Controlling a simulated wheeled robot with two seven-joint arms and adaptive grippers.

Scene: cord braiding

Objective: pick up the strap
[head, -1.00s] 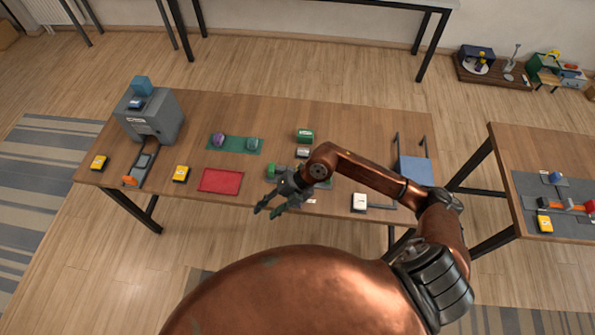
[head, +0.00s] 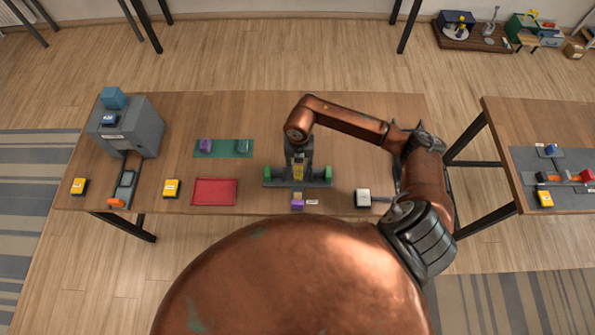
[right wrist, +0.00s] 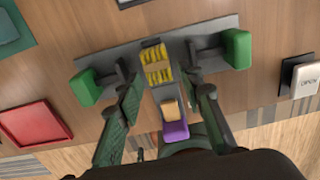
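A yellow ribbed piece with a tan band, which looks like the strap (right wrist: 157,62), lies on a grey holder between two green end blocks. In the head view the strap (head: 298,168) shows below my right wrist. My right gripper (right wrist: 163,82) is open, its two dark fingers apart on either side of the strap's near end. I cannot tell whether they touch it. In the head view the right gripper (head: 299,172) points down at the holder (head: 281,182). A purple block with a tan top (right wrist: 173,122) sits nearer, between the fingers. My left gripper is not in view.
A red tray (head: 214,191) lies left of the holder, and a green mat (head: 224,148) with small pieces lies behind the tray. A white block (head: 362,198) stands to the right. A grey machine (head: 140,130) and yellow blocks (head: 171,188) are at the left.

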